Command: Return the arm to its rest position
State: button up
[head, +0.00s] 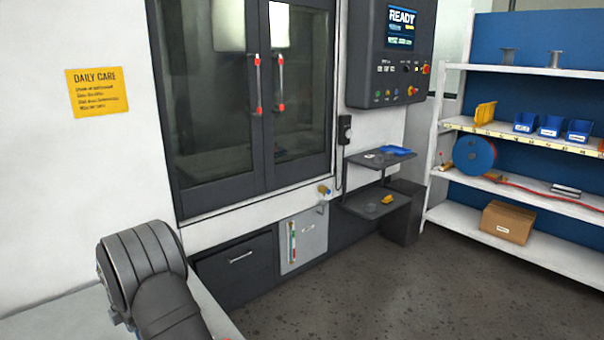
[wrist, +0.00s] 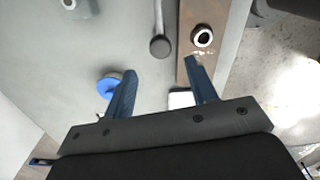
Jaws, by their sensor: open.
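My gripper (wrist: 161,66) shows in the wrist view with its two blue fingers spread apart. Nothing is held between them. My arm shows at the lower left of the head view as dark grey rounded links; the gripper itself is not visible there. Below the fingers in the wrist view is a grey surface (wrist: 60,65). A dark lever with a round end (wrist: 160,47) lies just beyond the fingertips. I cannot tell whether the fingers touch anything.
The head view shows a machine (head: 235,110), a shelf rack (head: 520,225) and open floor (head: 390,285).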

notch_tip(320, 180, down, 7)
jog(key=shift+r, duration=0.1)
dwell(0.5)
